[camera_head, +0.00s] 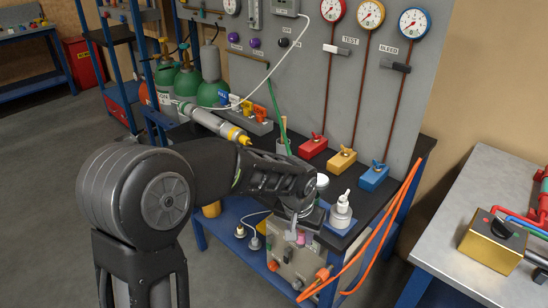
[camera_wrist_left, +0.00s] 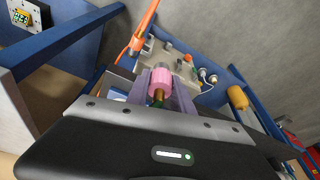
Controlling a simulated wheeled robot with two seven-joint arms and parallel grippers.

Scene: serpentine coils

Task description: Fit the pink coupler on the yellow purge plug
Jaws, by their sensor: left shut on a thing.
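The pink coupler (camera_wrist_left: 160,86), with a grey metal end, sits between the two fingers of my left gripper (camera_wrist_left: 160,92) in the left wrist view. The gripper is shut on it. In the head view my left gripper (camera_head: 297,225) hangs at the front edge of the dark bench, above a grey box; a bit of pink (camera_head: 300,239) shows beside its fingers. A short dark green and brown piece (camera_wrist_left: 158,107) shows just below the coupler in the wrist view. I cannot surely pick out the yellow purge plug. My right gripper is not in view.
The grey fitting box (camera_head: 285,258) stands on the blue lower shelf. An orange hose (camera_head: 371,237) runs up at its right. A white bottle (camera_head: 342,207) stands near the bench front. A yellow cylinder (camera_wrist_left: 238,97) is off to the side in the wrist view.

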